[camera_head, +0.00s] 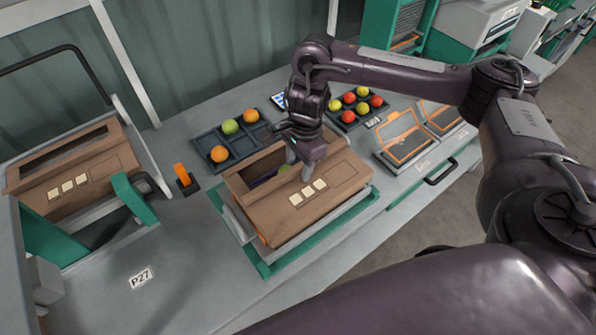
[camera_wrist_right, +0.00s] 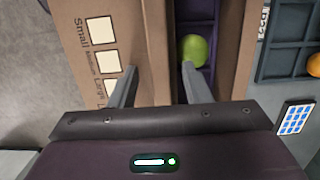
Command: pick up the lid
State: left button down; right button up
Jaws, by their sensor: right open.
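The lid (camera_head: 345,191) is a brown cardboard panel with three white squares, on the carton in the middle of the bench. It also shows in the right wrist view (camera_wrist_right: 75,15), with size words beside the squares. Behind its edge the carton is open, showing a purple insert and a green tomato (camera_wrist_right: 193,50). My right gripper (camera_head: 299,171) is open at this edge. In the wrist view its fingers (camera_wrist_right: 158,68) lie one over the cardboard and one over the opening. I cannot tell whether they touch. My left gripper is not in view.
Orange-framed units (camera_head: 402,139) sit at right. A second carton (camera_head: 100,172) is at left. Bench front near the P27 label (camera_head: 140,279) is clear.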

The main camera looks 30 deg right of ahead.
jog(key=shift+w, duration=0.1)
grip_shut()
jog(key=shift+r, duration=0.1)
notch_tip(320, 180, up, 20)
jog(key=p, duration=0.4)
notch_tip(320, 180, up, 6)
jog(key=p, duration=0.8)
send_over(298, 166)
jog(key=shift+r, duration=0.2)
dwell(1.2)
jog(key=shift+f, duration=0.1)
